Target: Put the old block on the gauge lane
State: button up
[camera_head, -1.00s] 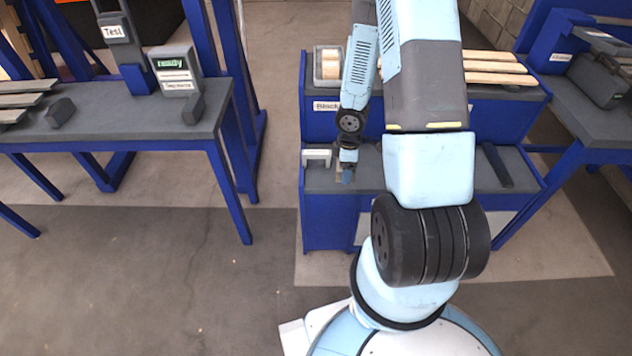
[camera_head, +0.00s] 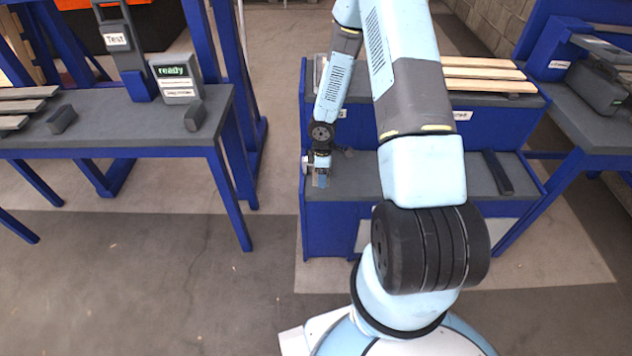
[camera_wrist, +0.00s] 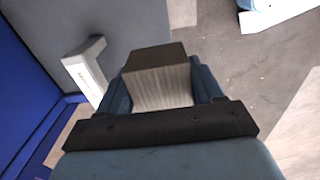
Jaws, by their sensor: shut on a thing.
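My gripper (camera_wrist: 162,88) is shut on a block, with a finger on each side of it. The block (camera_wrist: 158,82) has a pale, grained wooden face and a darker brown top in the wrist view. In the head view my gripper (camera_head: 318,172) is small, over the left end of the centre bench's lower grey shelf (camera_head: 420,180); whether the block touches the shelf cannot be told. A white bracket (camera_wrist: 84,72) with a small unreadable label stands beside the gripper on a grey surface in the wrist view. No readable label marks the gauge lane.
The upper shelf bears pale boards (camera_head: 485,75). A dark bar (camera_head: 497,172) lies at the lower shelf's right. The left bench (camera_head: 120,125) holds a tester (camera_head: 125,50) and a "ready" display (camera_head: 176,78). A right bench (camera_head: 585,125) carries a dark case (camera_head: 600,85). Open floor lies between the benches.

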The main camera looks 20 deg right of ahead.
jog(key=shift+w+a+f, duration=0.25)
jog(key=shift+w+f, duration=0.35)
jog(key=shift+f, duration=0.15)
jog(key=shift+w+a+f, duration=0.25)
jog(key=shift+w+f, duration=0.3)
jog(key=shift+f, duration=0.2)
notch_tip(320, 180, down, 3)
jog(key=shift+w+f, duration=0.1)
jog(key=shift+f, duration=0.1)
jog(key=o, duration=1.1)
jog(key=shift+c, duration=0.2)
